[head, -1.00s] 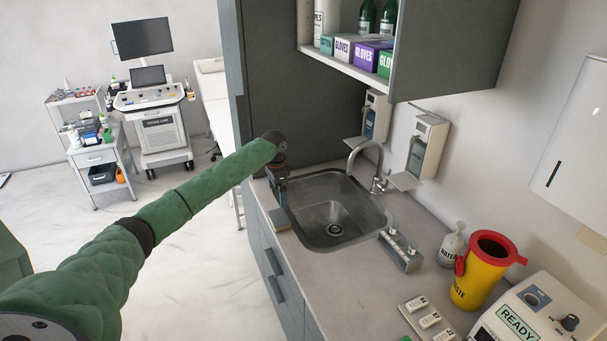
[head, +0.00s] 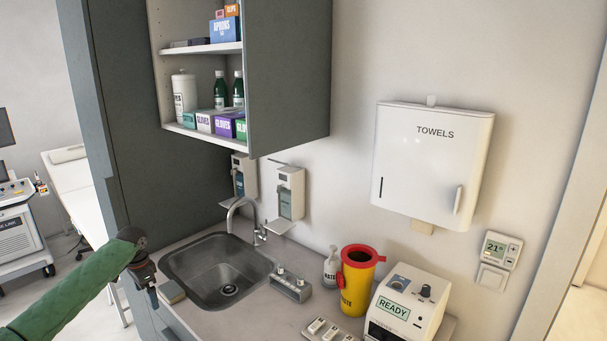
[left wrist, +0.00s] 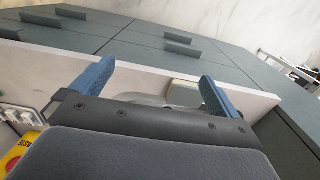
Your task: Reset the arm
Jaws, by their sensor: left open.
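My left arm (head: 75,298) comes in from the lower left in the head view, in a green cover. My left gripper (head: 152,297) points down at the counter's front edge, beside the left front of the sink. In the left wrist view my left gripper (left wrist: 150,88) shows two blue fingers spread wide apart, with nothing between them in its grasp. A small tan-topped block (head: 171,292) lies on the counter close to the gripper; a pale piece (left wrist: 184,94) shows near the right finger in the wrist view. My right gripper is not in view.
The steel sink (head: 190,270) has a tap (head: 240,205). A vial rack (head: 290,287), pump bottle (head: 331,268), yellow waste bin (head: 357,290) and READY machine (head: 400,315) stand to the right. A cabinet (head: 290,80) overhangs the counter. Grey drawer fronts (left wrist: 150,50) lie below the counter edge.

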